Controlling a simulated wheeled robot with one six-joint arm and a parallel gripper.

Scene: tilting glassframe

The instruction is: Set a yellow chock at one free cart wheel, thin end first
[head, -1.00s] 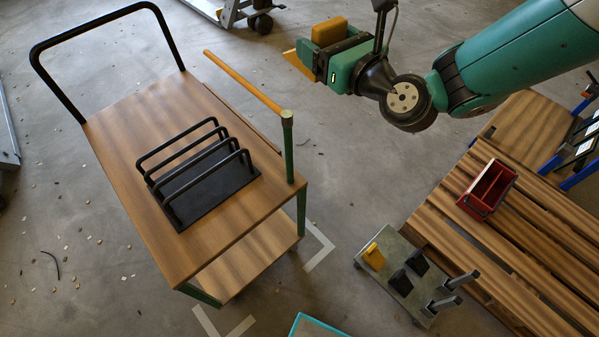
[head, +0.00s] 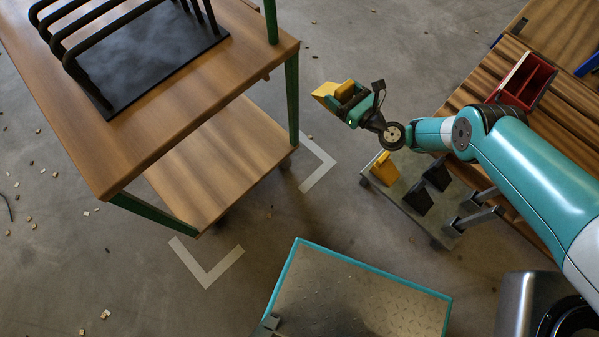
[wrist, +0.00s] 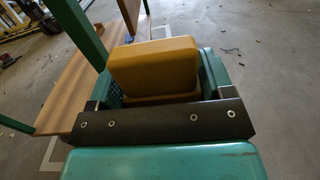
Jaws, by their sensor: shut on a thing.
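My gripper (head: 345,97) is shut on a yellow chock (head: 326,92), held in the air to the right of the cart. In the wrist view the chock (wrist: 154,68) sits between the jaws (wrist: 215,78), its thick block toward the camera; its thin end is hidden there. In the head view the chock's thin end points left, toward the cart. The wooden cart (head: 215,160) has green legs and a lower shelf. One wheel (head: 286,163) shows darkly under its right corner, another (head: 218,225) under its near corner. A second yellow chock (head: 384,168) stands on a low grey platform (head: 408,212).
White corner marks (head: 318,165) lie on the floor by the cart. Two black chocks (head: 418,199) stand on the grey platform. A slatted bench with a red box (head: 524,82) is at the right. A teal-edged plate (head: 360,292) is in front. Floor between cart and platform is clear.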

